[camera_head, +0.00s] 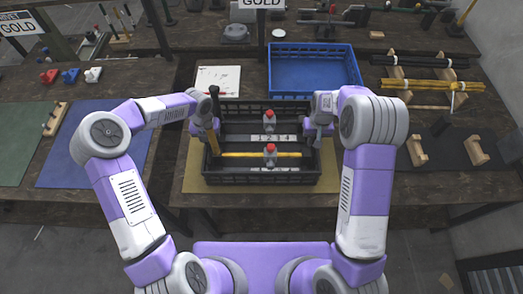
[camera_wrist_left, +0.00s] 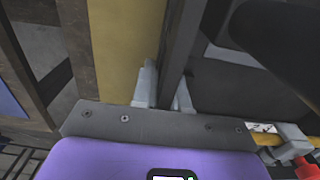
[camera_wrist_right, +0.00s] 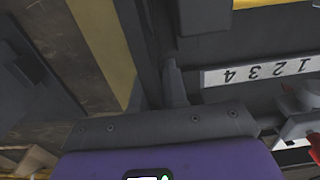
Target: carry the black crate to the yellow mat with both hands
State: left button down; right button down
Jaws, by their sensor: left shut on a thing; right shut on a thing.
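The black crate (camera_head: 262,178) is in the middle of the head view, level, with the yellow mat (camera_head: 190,172) showing around its left, front and right sides. I cannot tell whether its bottom touches the mat. My left gripper (camera_head: 212,137) is shut on the crate's left wall; the left wrist view shows its fingers (camera_wrist_left: 165,94) on both sides of that wall. My right gripper (camera_head: 319,135) is shut on the right wall; in the right wrist view one finger shows beside the wall (camera_wrist_right: 153,50).
A blue crate (camera_head: 313,73) stands behind. A white sheet (camera_head: 217,79) lies at the back left. A blue mat (camera_head: 82,150) is on the left, and wooden holders (camera_head: 416,150) stand on a dark mat at the right. Yellow rods (camera_head: 430,86) lie at the back right.

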pick_arm(q)
jog(key=c, duration=1.5)
grip_release()
jog(key=shift+f, duration=0.15)
jog(key=shift+c, duration=0.2)
pick_arm(e)
jog(key=c, duration=1.5)
grip_release()
jog(key=shift+f, duration=0.15)
jog(key=shift+c, duration=0.2)
pick_arm(q)
jog(key=o, duration=0.4)
pick_arm(e)
jog(key=o, duration=0.4)
pick_arm(q)
notch_tip(320, 180, up, 12)
jog(key=shift+f, duration=0.1)
pick_arm(e)
jog(key=shift+r, duration=0.2)
pick_arm(q)
jog(key=shift+r, duration=0.2)
pick_arm(e)
notch_tip(320, 180, up, 12)
jog(key=shift+f, duration=0.1)
